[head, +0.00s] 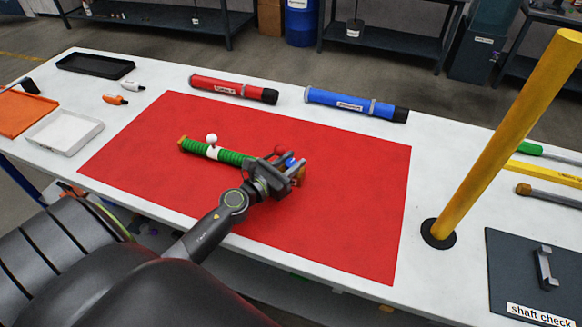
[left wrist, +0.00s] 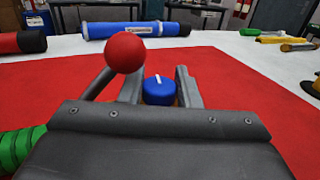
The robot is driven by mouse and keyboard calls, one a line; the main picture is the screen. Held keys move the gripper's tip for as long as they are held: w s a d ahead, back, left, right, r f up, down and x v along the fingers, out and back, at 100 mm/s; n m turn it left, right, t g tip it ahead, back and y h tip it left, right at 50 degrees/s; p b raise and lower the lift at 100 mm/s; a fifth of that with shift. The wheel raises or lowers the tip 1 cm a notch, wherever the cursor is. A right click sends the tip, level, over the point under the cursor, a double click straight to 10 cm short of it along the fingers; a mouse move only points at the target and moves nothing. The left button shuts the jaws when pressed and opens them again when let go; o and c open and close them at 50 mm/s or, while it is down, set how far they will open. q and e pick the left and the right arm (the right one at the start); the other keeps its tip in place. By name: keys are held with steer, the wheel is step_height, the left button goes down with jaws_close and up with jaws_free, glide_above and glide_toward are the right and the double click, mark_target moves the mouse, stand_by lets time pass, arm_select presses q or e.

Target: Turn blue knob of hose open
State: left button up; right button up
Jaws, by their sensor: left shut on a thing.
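The green ribbed hose (head: 232,157) lies on the red mat (head: 360,170), with a white ball (head: 211,138) above its white band. Its green ribs also show at the lower left of the left wrist view (left wrist: 18,148). The blue knob (left wrist: 158,90) has a white mark on top and sits between the fingers of my left gripper (left wrist: 160,88). In the head view my left gripper (head: 292,172) is at the hose's right end, shut on the blue knob. A red ball (left wrist: 125,52) on a grey lever stands beside the left finger. My right gripper is not in view.
A red tube (head: 225,86) and a blue tube (head: 340,101) lie behind the mat. A yellow post (head: 505,130) stands at the right, near a dark shaft check plate (head: 515,275). White (head: 65,130) and orange (head: 20,112) trays are at the left. The mat's right part is clear.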

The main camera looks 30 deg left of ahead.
arm_select(q)
steer(key=shift+f+m+g+h+b, duration=0.2)
steer(key=shift+m+g+h+b, duration=0.1)
steer(key=shift+m+h+b, duration=0.75)
steer(key=shift+r+h+b, duration=0.1)
steer(key=shift+h+b, duration=0.35)
steer(key=shift+h, duration=0.3)
steer(key=o, duration=0.7)
steer(key=shift+d, duration=0.1)
